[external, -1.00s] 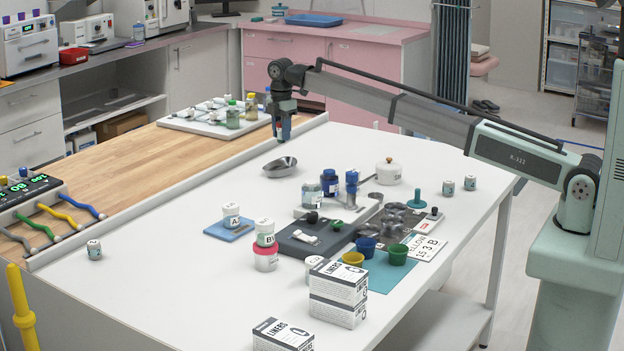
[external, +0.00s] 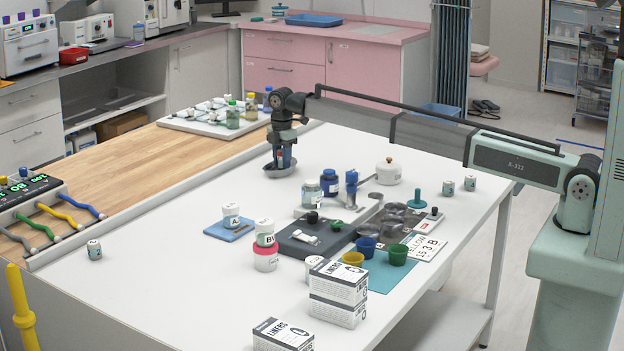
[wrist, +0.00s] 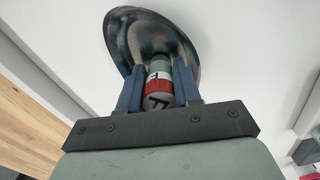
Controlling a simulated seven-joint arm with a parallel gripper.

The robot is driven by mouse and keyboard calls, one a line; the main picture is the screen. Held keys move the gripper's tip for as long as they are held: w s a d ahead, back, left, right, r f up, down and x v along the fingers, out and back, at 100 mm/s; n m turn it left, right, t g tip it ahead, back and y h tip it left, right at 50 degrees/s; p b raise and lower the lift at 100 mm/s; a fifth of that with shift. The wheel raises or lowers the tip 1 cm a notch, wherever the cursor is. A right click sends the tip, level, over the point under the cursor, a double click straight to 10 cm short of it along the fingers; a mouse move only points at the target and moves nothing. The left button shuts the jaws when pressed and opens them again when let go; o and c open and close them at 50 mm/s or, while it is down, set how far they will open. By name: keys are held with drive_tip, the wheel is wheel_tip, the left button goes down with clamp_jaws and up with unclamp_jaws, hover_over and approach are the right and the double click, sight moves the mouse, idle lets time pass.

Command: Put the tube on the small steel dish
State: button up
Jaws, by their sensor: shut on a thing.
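My gripper (external: 281,162) points down over the small steel dish (external: 268,171), at the far end of the white table. Its blue fingers are shut on the tube (wrist: 158,92), a short cylinder with a grey-green end, a white lettered label and a red band. In the wrist view the shiny oval dish (wrist: 125,38) lies directly beyond the fingertips, and the tube's far end overlaps it. I cannot tell whether the tube touches the dish. The fingers hide part of the dish in the external view.
A white tray (external: 207,127) with bottles lies behind on the wooden part, past a raised rail. The white table left of the dish is clear.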

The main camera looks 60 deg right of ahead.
drive_tip(key=o, duration=0.7)
drive_tip(key=shift+f, duration=0.15)
drive_tip(key=shift+o, duration=0.2)
wheel_tip(320, 180, up, 12)
drive_tip(key=shift+r, duration=0.2)
